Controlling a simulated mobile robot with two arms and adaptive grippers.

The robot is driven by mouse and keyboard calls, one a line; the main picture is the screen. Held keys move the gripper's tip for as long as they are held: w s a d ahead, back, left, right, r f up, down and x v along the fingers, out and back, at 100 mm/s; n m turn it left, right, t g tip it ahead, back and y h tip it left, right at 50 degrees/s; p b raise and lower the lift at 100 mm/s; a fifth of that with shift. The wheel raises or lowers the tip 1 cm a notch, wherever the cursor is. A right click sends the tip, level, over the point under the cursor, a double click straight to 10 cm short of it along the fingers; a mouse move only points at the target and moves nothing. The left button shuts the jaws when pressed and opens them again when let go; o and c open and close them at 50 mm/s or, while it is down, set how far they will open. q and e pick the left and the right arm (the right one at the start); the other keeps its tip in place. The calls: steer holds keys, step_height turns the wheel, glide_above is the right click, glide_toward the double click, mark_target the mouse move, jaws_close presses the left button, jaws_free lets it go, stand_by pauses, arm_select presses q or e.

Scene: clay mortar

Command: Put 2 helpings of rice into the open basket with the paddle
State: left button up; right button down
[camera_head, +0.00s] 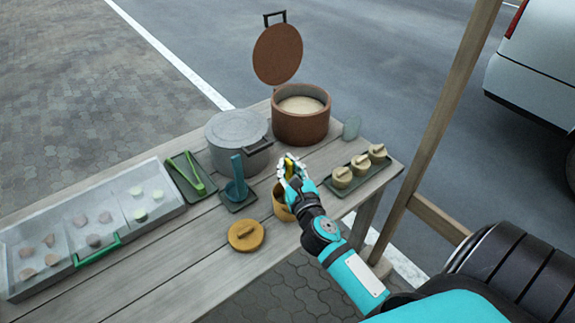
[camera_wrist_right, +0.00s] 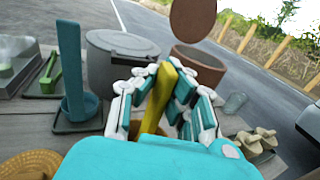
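My right gripper (camera_head: 291,167) is above the open basket and shut on a yellow paddle (camera_wrist_right: 166,90), whose lower part is hidden by the hand. The paddle stands roughly upright between the fingers in the right wrist view. The open round basket (camera_head: 281,206) is on the table below the hand, partly hidden by it, so its inside cannot be seen. Its woven lid (camera_head: 246,236) appears to lie beside it on the left. Pale rice (camera_head: 301,104) is in a brown pot (camera_head: 300,129) at the back, whose lid is raised. My left gripper is not in view.
A grey lidded pot (camera_head: 238,128) stands left of the rice pot.

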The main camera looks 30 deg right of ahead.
stand_by(0.4)
steer(key=shift+f+b, duration=0.4)
steer(key=shift+f, duration=0.05)
steer(key=shift+r, duration=0.1)
stand_by(0.5)
step_height(320, 180, up, 13)
steer(key=p, duration=1.4)
stand_by(0.5)
